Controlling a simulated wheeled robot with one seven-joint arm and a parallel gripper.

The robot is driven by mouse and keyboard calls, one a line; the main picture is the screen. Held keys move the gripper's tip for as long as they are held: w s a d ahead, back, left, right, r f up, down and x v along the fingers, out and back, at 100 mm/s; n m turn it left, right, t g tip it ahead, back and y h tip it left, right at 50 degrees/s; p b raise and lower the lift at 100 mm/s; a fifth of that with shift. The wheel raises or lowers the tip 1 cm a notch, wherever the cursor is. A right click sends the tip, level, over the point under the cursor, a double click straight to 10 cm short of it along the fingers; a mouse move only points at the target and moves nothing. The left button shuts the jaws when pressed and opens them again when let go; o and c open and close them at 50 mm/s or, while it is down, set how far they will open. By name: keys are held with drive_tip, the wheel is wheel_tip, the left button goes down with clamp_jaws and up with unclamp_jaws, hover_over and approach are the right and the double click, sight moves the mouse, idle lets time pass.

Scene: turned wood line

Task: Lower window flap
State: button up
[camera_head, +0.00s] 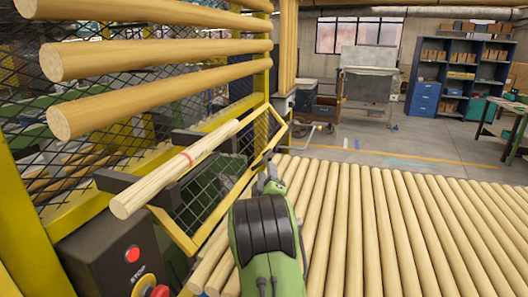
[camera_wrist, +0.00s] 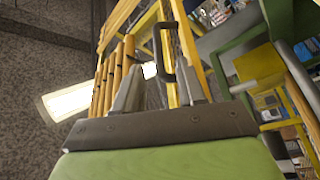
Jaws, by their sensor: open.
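The window flap (camera_head: 226,172) is a yellow-framed panel of dark mesh in the left half of the head view. It tilts outward from the yellow guard, with its long lower edge nearest my arm. In the wrist view, a dark bracket-shaped handle (camera_wrist: 158,52) stands in front of yellow bars, between and beyond my fingertips. My gripper (camera_wrist: 160,74) is open, with its two grey fingers apart and nothing clearly held. In the head view my gripper (camera_head: 268,178) is close to the flap's lower edge, mostly hidden by my green wrist. I cannot tell whether it touches the handle.
A pale round bar (camera_head: 175,172) with a red mark lies across dark supports above the flap. A dark control box (camera_head: 105,262) with a red stop button stands at lower left. Several wooden rods (camera_head: 400,215) form a bed on the right. Thick bars (camera_head: 160,55) hang above.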

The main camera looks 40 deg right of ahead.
drive_tip(key=p+x, duration=0.1)
drive_tip(key=x, duration=0.5)
drive_tip(key=shift+w+d+r, duration=0.1)
drive_tip(key=shift+w+d, duration=0.05)
drive_tip(key=shift+d, duration=0.1)
drive_tip(key=shift+c, duration=0.3)
clamp_jaws()
